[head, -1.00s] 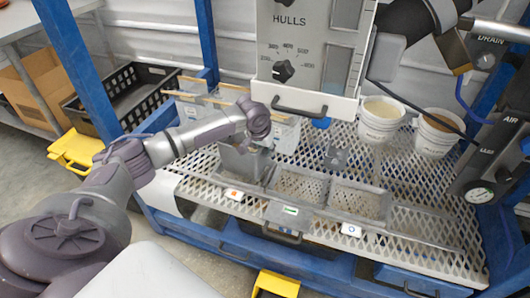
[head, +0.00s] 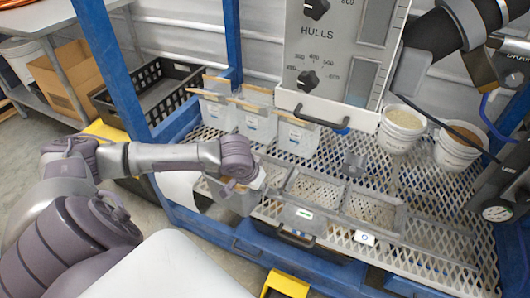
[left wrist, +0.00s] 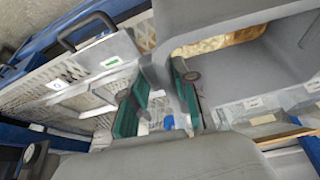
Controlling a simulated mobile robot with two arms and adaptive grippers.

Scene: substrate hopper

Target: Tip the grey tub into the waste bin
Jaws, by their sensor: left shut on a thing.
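The grey tub (head: 228,196) hangs from my left gripper (head: 252,180) at the front left edge of the grating, and it looks tilted. In the left wrist view the tub (left wrist: 240,75) fills the upper right, with a tan layer inside. My left gripper (left wrist: 158,98) is shut on the tub's wall, its teal pads on either side. The gripper partly hides the tub in the head view. I cannot make out the waste bin for certain. My right gripper is not in view.
The perforated grating (head: 425,232) holds shallow trays (head: 372,207), several clear containers (head: 255,122) and two white buckets (head: 402,128). The hulls panel (head: 330,60) hangs above. A blue post (head: 112,65) stands close to my left arm. A black crate (head: 160,85) is behind it.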

